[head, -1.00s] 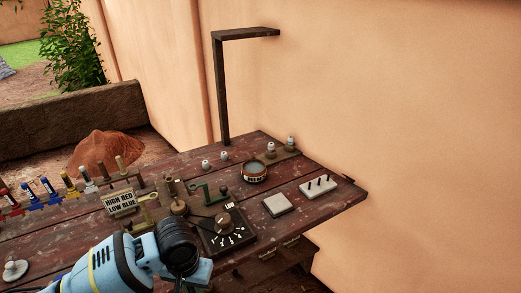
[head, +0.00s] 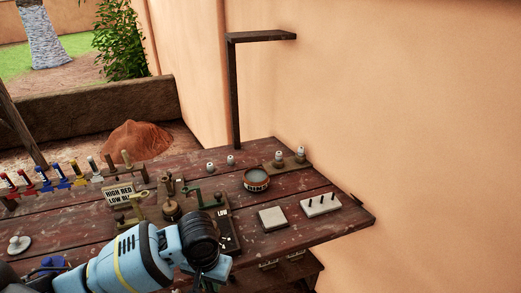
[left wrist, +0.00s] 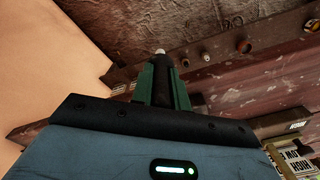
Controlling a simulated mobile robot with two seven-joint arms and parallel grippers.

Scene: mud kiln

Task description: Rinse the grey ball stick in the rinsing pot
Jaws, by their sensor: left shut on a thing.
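The rinsing pot (head: 256,180) is a small round brown bowl with greyish liquid in it, near the back right of the wooden table. My left gripper (left wrist: 162,80) has green fingers shut on a slim dark thing with a small pale grey tip, apparently the grey ball stick (left wrist: 160,52). In the head view my left forearm reaches over the front of the table, in front of and left of the pot. The fingers and the held stick are hidden there behind the wrist. My right gripper is in neither view.
A dial panel (head: 229,236) stands partly behind my wrist. A pale square tile (head: 272,219) and a pegged white block (head: 321,205) lie at the right. A rack of coloured sticks (head: 62,177) and a sign (head: 119,194) stand left. A tall dark bracket (head: 235,95) rises behind.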

